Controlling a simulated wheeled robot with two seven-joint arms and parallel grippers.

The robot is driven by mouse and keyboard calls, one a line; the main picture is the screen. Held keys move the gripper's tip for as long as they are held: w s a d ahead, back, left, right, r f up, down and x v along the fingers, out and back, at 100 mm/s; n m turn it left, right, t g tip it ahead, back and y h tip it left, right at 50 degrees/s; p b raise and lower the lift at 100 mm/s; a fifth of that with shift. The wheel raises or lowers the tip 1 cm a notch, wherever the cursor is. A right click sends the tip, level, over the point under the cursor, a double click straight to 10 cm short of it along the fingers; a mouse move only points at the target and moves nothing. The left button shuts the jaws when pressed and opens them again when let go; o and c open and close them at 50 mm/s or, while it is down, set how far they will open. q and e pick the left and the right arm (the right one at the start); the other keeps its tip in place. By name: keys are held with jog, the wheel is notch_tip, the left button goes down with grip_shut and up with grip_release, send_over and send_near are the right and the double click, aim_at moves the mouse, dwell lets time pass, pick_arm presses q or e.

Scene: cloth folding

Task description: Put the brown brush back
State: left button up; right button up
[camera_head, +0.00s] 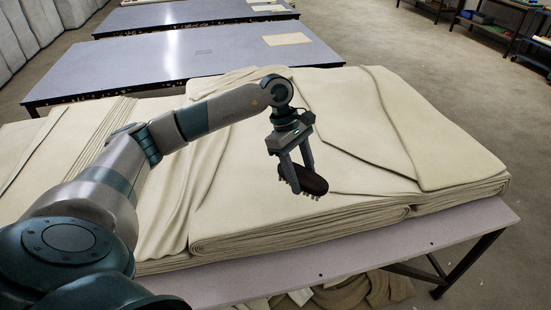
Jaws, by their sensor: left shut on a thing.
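The brown brush (304,179) is a dark oval with pale bristles or pegs along its lower edge. My left gripper (299,171) is shut on it, with its two fingers pointing down. The brush shows over the stacked cream cloth (350,185), near the front edge of the stack. I cannot tell whether the brush touches the cloth or hangs just above it. My right gripper is not in view.
The cloth stack covers most of the near table (440,236), whose front edge and right corner are bare. Loose cloth (365,292) lies below it. Behind are blue-grey tables (180,58); shelves stand at the far right. Open floor lies to the right.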

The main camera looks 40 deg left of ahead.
pick_arm(q)
jog(key=s+d+r+m+g+y, duration=0.3)
jog(key=s+d+m, duration=0.8)
jog(key=m, duration=0.6)
jog(key=shift+s+m+g+y, duration=0.3)
jog(key=shift+s+g+y, duration=0.3)
jog(key=shift+y, duration=0.1)
jog(key=shift+d, duration=0.1)
